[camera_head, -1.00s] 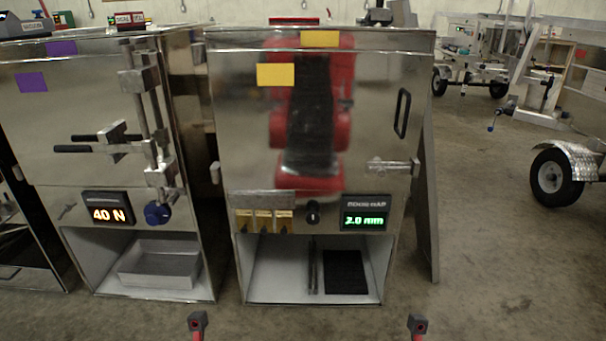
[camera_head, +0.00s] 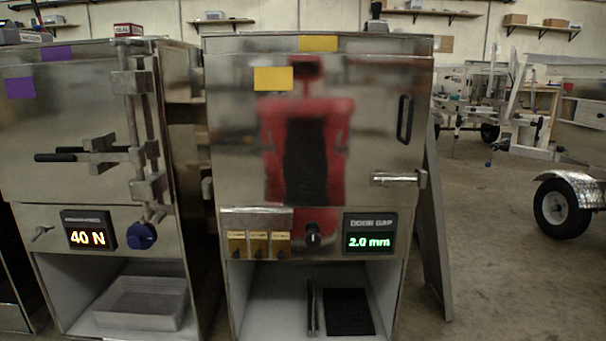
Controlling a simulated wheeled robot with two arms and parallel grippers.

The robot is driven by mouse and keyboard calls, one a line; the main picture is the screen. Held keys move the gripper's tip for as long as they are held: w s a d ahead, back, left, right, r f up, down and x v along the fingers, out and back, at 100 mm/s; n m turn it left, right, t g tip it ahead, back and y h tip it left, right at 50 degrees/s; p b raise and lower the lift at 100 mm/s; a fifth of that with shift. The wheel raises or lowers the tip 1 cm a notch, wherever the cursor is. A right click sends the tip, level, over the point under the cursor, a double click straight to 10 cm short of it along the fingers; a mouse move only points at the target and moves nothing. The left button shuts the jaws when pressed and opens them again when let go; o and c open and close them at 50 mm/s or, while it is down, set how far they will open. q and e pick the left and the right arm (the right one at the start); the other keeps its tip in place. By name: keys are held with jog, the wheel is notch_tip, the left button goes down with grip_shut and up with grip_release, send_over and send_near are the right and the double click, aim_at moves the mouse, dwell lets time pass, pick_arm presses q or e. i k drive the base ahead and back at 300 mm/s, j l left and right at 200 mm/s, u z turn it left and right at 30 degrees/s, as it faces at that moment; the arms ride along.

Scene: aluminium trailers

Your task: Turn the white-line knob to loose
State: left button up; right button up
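The black knob with a white line (camera_head: 313,234) is on the front panel of the right steel cabinet (camera_head: 240,130). Its white line looks close to upright, but the knob is small and any markings around it are too small to read. To its right a display (camera_head: 370,233) reads "DOOR GAP 2.0 mm" in green. To its left are several yellow-labelled tags or switches (camera_head: 259,244). Neither of my grippers shows in the current head view.
The left cabinet has a blue knob (camera_head: 142,236), a "40 N" display (camera_head: 90,231) and a clamp (camera_head: 140,150). A latch handle (camera_head: 397,180) sticks out on the right cabinet's door. A grey panel (camera_head: 433,230) leans beside it. Floor is open to the right, before a trailer wheel (camera_head: 562,207).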

aim_at(312, 239)
jog(key=i+l, duration=0.15)
jog(key=i, duration=0.7)
